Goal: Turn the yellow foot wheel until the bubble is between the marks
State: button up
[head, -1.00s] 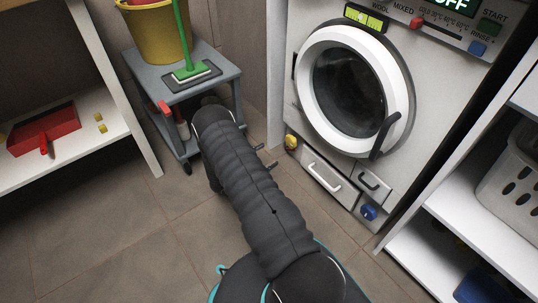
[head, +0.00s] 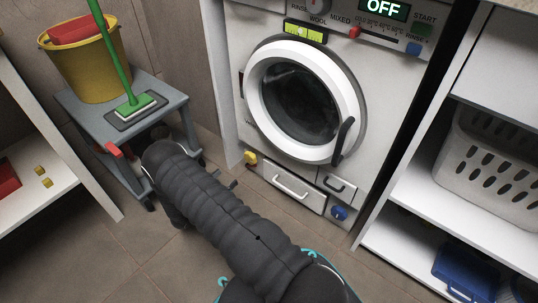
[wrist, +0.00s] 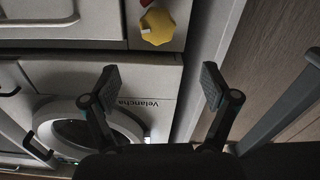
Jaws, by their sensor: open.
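The yellow foot wheel (head: 251,158) sits at the lower left corner of the white washing machine (head: 235,110) in the head view. In the wrist view the lobed yellow wheel (wrist: 157,26) is at the top, beyond my gripper's fingertips. My gripper (wrist: 159,84) is open and empty, its two fingers apart below the wheel and not touching it. The yellow-green bubble level (head: 304,32) is on the machine above the door. Its bubble and marks are too small to read. In the head view my arm hides most of my gripper.
A grey trolley (head: 85,118) with a yellow bucket (head: 88,68) stands left of the machine. White shelves (head: 410,190) stand at right. Tiled floor lies in front.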

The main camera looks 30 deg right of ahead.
aim_at(248, 159)
jog(key=shift+n, duration=0.6)
jog(key=b+x, duration=0.1)
jog(key=x, duration=1.3)
jog(key=shift+s+d, duration=0.1)
jog(key=c, duration=1.1)
